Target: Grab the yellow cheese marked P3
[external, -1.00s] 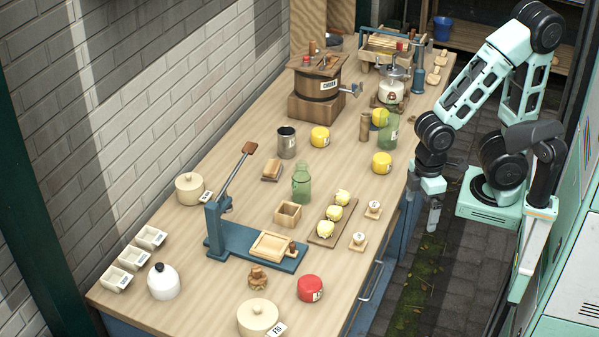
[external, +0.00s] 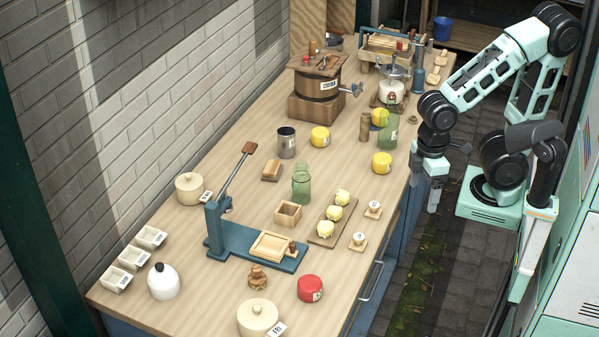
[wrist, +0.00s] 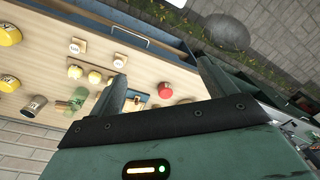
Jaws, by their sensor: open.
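Several round yellow cheeses with white labels stand on the wooden table; the marks are too small to read, so I cannot tell which is P3. One cheese (external: 382,163) is near the table's right edge, another (external: 320,137) is further left, and a third (external: 380,117) is behind, beside a green jar. Two yellow cheeses (wrist: 9,35) (wrist: 8,82) show at the wrist view's left edge. My gripper (external: 424,190) is open and empty beyond the table's right edge, apart from the cheeses. Its fingers (wrist: 165,82) also show in the wrist view.
A green bottle (external: 301,184), metal can (external: 286,142) and green jar (external: 387,137) stand among the cheeses. A board (external: 318,240) holds yellow lumps. A red round (external: 311,288) and a blue press (external: 227,248) are nearer. The floor by the table's right side is clear.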

